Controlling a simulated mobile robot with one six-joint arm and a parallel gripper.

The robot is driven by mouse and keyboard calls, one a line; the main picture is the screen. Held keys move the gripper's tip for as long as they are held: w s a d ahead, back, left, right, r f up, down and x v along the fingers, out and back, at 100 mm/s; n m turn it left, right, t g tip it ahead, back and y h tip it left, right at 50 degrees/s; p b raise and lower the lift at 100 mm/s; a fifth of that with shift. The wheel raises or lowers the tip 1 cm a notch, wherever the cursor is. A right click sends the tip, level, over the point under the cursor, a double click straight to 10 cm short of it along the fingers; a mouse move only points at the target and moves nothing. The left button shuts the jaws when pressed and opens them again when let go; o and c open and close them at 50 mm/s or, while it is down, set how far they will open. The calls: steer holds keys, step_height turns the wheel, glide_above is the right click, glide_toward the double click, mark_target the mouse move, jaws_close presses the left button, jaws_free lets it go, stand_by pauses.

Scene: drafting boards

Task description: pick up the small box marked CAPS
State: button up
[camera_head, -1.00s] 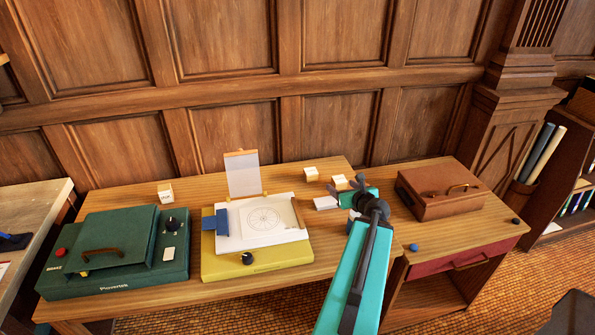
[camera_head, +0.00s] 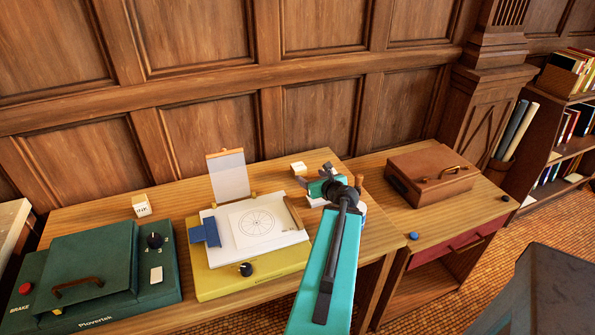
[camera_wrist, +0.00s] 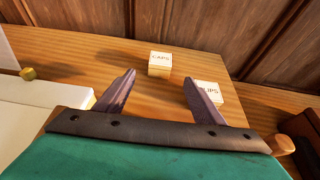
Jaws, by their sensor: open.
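The small cream box marked CAPS (camera_wrist: 159,64) stands on the wooden desk in the wrist view, beyond my fingertips and roughly between them. A pale box in the head view (camera_head: 299,168), near the desk's back edge, appears to be the same one; its marking is unreadable there. My gripper (camera_wrist: 158,79) is open and empty, with its two dark fingers spread toward the box and apart from it. In the head view my gripper (camera_head: 314,175) is just right of and in front of that box. A second cream box (camera_wrist: 210,90), its label ending in IPS, is partly hidden by the right finger.
A yellow-based drawing board (camera_head: 205,283) stands left of my arm. A green case (camera_head: 80,255) and another small cream box (camera_head: 142,205) are further left. A brown case (camera_head: 430,175) and a blue knob (camera_head: 413,236) are right. The wood-panelled wall is close behind.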

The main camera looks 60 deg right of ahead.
mark_target(301, 170)
steer(key=shift+p+x, duration=0.8)
steer(key=shift+x, duration=3.15)
steer(key=shift+w+d+f, duration=0.15)
steer(key=shift+w+d, duration=0.05)
steer(key=shift+d, duration=0.05)
steer(key=shift+p+x, duration=1)
steer(key=shift+x, duration=1.6)
steer(key=c, duration=1.1)
steer(key=shift+c, duration=0.2)
steer(key=shift+s+r+b, duration=0.1)
steer(key=shift+r+b, duration=0.3)
steer(key=shift+r, duration=4.6)
